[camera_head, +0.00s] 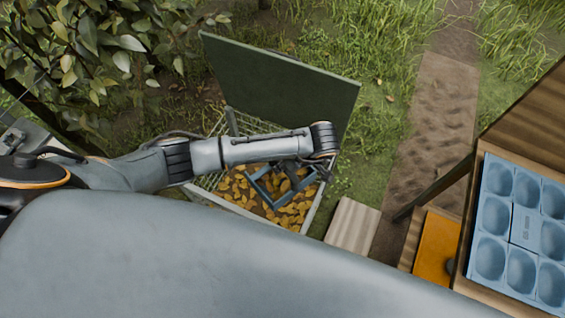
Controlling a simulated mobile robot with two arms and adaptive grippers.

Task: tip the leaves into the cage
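The cage (312,207) is a low wire-mesh box with a pale rim, standing on the ground in the middle. Its dark green lid (285,80) stands raised along the far side. Yellow-brown leaves (240,190) lie spread inside it. My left arm reaches across the cage from the left. My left gripper (280,192) is at its end, low over the leaves, with dark blue-grey angular parts against them. I cannot tell whether it is open, shut or holding something. I see no separate leaf container. My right gripper is not in view.
A leafy tree (90,45) fills the upper left. A pale wooden board (352,224) lies right of the cage. At far right, a wooden stand holds a blue moulded tray (522,228) with several round hollows. Grass and a dirt path (436,115) lie behind.

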